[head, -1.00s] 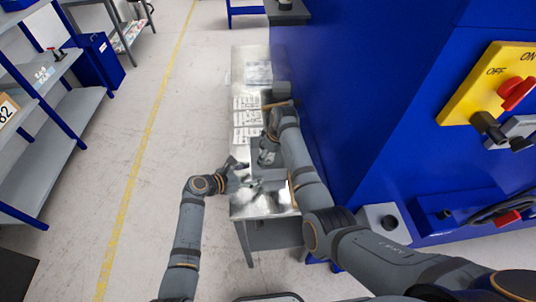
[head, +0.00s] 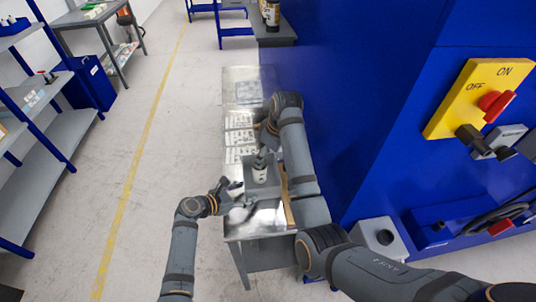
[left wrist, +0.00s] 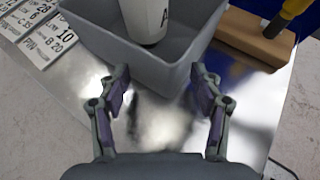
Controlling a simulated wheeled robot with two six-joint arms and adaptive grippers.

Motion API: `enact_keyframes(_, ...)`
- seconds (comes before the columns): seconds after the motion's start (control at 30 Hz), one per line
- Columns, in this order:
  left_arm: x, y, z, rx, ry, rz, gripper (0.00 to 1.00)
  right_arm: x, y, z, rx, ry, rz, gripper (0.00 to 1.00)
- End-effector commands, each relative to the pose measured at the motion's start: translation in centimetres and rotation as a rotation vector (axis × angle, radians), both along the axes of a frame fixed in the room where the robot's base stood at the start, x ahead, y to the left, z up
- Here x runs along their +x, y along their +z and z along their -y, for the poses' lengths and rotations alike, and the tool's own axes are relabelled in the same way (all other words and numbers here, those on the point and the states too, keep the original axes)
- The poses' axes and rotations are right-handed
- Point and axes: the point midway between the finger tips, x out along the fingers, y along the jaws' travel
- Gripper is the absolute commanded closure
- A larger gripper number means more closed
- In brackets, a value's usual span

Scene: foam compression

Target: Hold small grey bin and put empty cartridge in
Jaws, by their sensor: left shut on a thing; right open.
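The small grey bin (head: 272,190) stands on the metal table, and its inside also shows in the left wrist view (left wrist: 185,60). The empty cartridge (head: 260,174), a white cylinder with a dark letter, is inside the bin; its lower part shows in the left wrist view (left wrist: 145,18). My left gripper (head: 232,190) is shut on the bin's near corner, with one finger on each side of it in the left wrist view (left wrist: 162,85). My right gripper (head: 262,158) is open just above the cartridge's top. Its fingertips are too small to tell whether they touch it.
The metal table (head: 245,222) carries printed cards (head: 239,138) behind the bin. A brown block (left wrist: 255,38) lies beside the bin on the right. The tall blue machine (head: 370,90) borders the table's right side. The floor to the left is open.

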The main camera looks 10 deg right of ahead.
Motion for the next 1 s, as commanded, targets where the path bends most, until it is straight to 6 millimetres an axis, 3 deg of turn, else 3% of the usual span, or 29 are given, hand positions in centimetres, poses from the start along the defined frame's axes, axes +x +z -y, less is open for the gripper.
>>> enact_keyframes(0.17, -0.2, -0.1, 0.3, -0.005, -0.006, -0.006, 0.52, 0.0, 0.0, 0.0, 0.000, 0.000, 0.000, 0.27)
enact_keyframes(0.2, -0.2, -0.1, 0.3, -0.005, -0.006, -0.006, 0.32, 0.0, 0.0, 0.0, 0.000, 0.000, 0.000, 0.27)
enact_keyframes(0.4, -0.1, -0.1, 0.2, -0.004, -0.003, -0.004, 0.08, 0.0, -0.1, 0.0, 0.000, 0.000, 0.000, 0.27)
enact_keyframes(0.77, -0.2, 0.1, -0.3, 0.000, 0.000, -0.002, 0.08, 0.0, -0.1, 0.0, 0.000, 0.000, 0.000, 0.27)
enact_keyframes(1.0, -2.6, 2.3, -3.9, 0.004, -0.001, 0.001, 0.08, 0.0, -0.1, 0.0, 0.000, 0.000, 0.000, 0.27)
